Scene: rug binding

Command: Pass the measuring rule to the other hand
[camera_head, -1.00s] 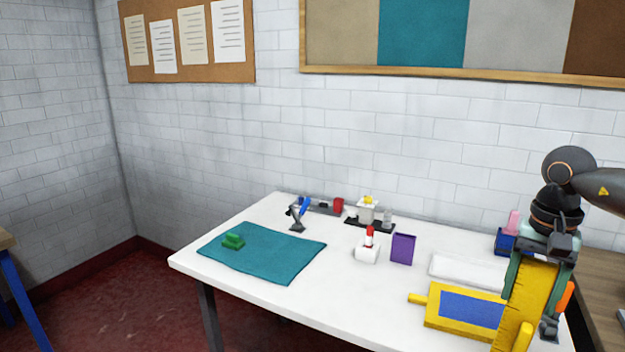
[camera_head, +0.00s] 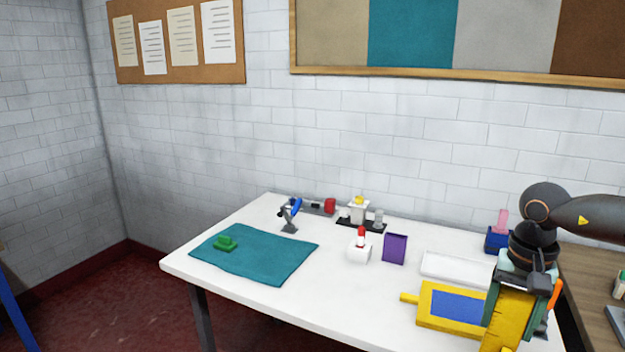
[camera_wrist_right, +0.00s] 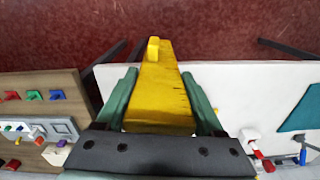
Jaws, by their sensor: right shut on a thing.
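The measuring rule (camera_head: 507,321) is a yellow bar with dark marks. My right gripper (camera_head: 512,285) is shut on it at the right end of the white table, and the rule hangs down from the fingers past the lower edge of the head view. In the right wrist view the rule (camera_wrist_right: 160,90) lies between the two green fingers of the right gripper (camera_wrist_right: 160,110) and points away from the wrist, with a small raised yellow block near its far end. My left gripper is not in view.
The white table (camera_head: 330,285) holds a teal mat (camera_head: 265,262) with a green piece (camera_head: 226,243), a purple box (camera_head: 395,249), a white holder (camera_head: 359,252) and a yellow-and-blue board (camera_head: 450,306). A wooden surface (camera_head: 590,290) adjoins on the right. The table's front middle is clear.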

